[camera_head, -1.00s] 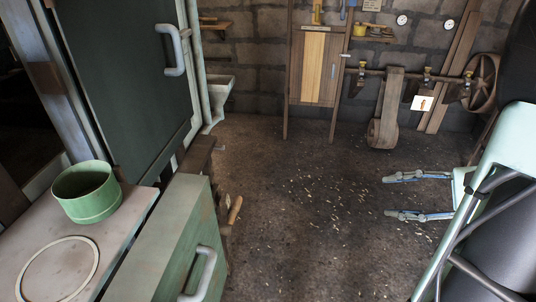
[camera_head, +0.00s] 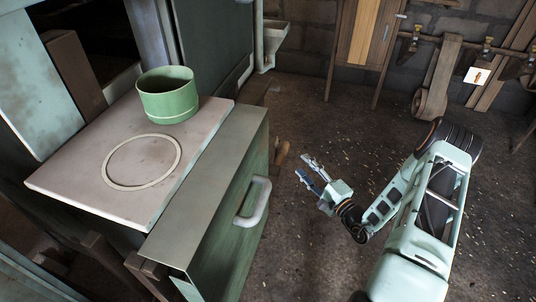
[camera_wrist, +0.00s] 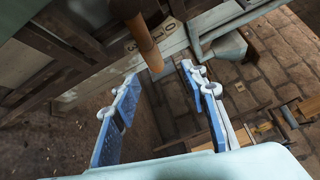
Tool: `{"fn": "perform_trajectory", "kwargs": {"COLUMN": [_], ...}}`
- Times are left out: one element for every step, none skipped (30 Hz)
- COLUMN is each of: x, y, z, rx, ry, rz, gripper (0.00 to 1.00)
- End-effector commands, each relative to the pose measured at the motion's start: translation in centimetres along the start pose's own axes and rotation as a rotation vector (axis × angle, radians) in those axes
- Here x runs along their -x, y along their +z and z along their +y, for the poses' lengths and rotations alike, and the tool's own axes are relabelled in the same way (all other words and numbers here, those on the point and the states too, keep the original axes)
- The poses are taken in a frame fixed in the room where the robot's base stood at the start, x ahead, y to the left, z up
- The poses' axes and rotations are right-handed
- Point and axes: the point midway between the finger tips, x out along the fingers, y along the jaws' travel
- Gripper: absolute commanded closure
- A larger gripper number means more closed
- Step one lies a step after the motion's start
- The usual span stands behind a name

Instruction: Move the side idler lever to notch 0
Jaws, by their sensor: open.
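The lever's brown wooden handle (camera_wrist: 147,45) juts toward the camera in the wrist view, just beyond my fingertips. Behind it is a pale plate (camera_wrist: 172,32) with dark digits, partly hidden by the handle; I cannot tell which notch the lever sits in. In the head view the handle (camera_head: 281,152) shows small at the right side of the green cabinet. My gripper (camera_head: 305,171) is open and empty to the right of the handle, its blue fingers pointing up-left. In the wrist view my gripper (camera_wrist: 160,72) has its fingers spread, with the handle apart from them.
The green drawer cabinet (camera_head: 232,190) with a pale bar handle stands left of my arm. A green pot (camera_head: 168,98) and a ring (camera_head: 143,162) lie on the pale top beside it. A wooden stand and belt pulley (camera_head: 432,98) are at the back. Floor around my gripper is clear.

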Motion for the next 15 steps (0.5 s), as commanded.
{"fn": "perform_trajectory", "kwargs": {"x": [-0.2,-0.3,-0.5,-0.5,-0.7,-0.8,-1.0,-1.2,-1.6,-2.0,-2.5,-3.2,-3.7,-4.2,-5.1], "y": [-0.3,-0.5,-0.7,-0.8,-0.9,-0.9,-1.0,-1.0,-1.0,-1.0,-1.0,-1.0,-1.1,-1.2,-1.2], "z": [0.8,1.0,1.3,1.4,1.4,1.6,1.6,1.6,1.6,1.6,1.5,1.5,1.5,1.5,1.5], "rx": [-0.006,-0.005,-0.005,-0.004,-0.003,-0.003,-0.002,-0.001,-0.001,0.0,0.0,0.001,0.001,0.001,0.001], "ry": [-0.017,-0.026,-0.035,-0.04,-0.044,-0.047,-0.049,-0.05,-0.051,-0.051,-0.051,-0.05,-0.051,-0.051,-0.05], "rz": [0.03,0.043,0.059,0.069,0.075,0.081,0.084,0.086,0.087,0.086,0.084,0.083,0.083,0.083,0.082], "gripper": [0.6,0.6,0.6,0.6,0.6,0.6,0.6,0.6,0.6,0.6,0.6,0.6,0.6,0.6,0.6]}}
